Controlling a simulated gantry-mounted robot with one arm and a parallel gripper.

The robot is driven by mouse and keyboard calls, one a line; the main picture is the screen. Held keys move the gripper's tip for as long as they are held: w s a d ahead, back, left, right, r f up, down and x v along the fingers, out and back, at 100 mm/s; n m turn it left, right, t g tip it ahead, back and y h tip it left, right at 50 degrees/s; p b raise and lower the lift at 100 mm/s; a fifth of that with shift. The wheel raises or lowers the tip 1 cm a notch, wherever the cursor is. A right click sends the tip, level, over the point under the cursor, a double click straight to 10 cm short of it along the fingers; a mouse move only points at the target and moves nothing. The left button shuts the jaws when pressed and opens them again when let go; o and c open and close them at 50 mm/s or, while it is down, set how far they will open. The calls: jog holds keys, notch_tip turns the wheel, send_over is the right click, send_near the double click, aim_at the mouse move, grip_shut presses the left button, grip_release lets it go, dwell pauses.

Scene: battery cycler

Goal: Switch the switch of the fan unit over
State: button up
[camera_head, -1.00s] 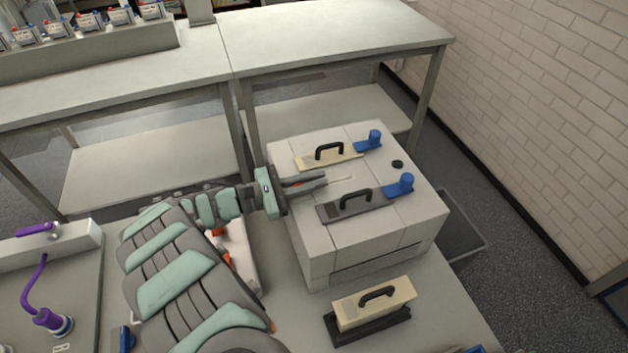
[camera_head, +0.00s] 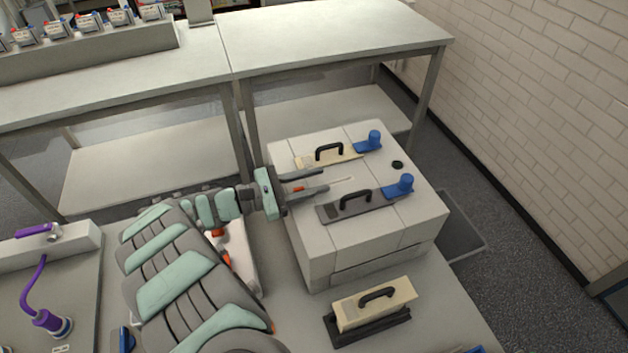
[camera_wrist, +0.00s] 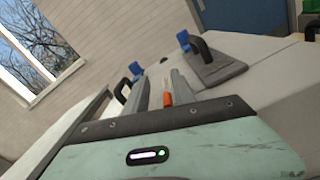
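A large white box-shaped unit (camera_head: 330,240) stands on the bench, with a pale slot in its top. I cannot tell for sure that it is the fan unit. My gripper (camera_head: 325,180) reaches over the left part of its top, fingers pointing right, open with a gap between the tips. A small orange piece (camera_head: 298,189) shows between the fingers; in the wrist view it (camera_wrist: 167,99) is nearer the right finger. I cannot tell whether it is the switch or whether a finger touches it. The gripper (camera_wrist: 160,76) holds nothing that I can make out.
On the unit's top are a cream handled block (camera_head: 318,160), a dark handled block (camera_head: 356,205), blue knobs (camera_head: 374,139) (camera_head: 404,184) and a black round cap (camera_head: 397,165). Another cream handled block (camera_head: 374,306) stands in front. Tables (camera_head: 335,40) stand behind.

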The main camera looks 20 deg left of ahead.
jog(key=v, duration=1)
jog(key=shift+s+a+p, duration=0.25)
jog(key=shift+a+p, duration=0.05)
jog(key=shift+p, duration=0.1)
jog(key=shift+s+r, duration=0.1)
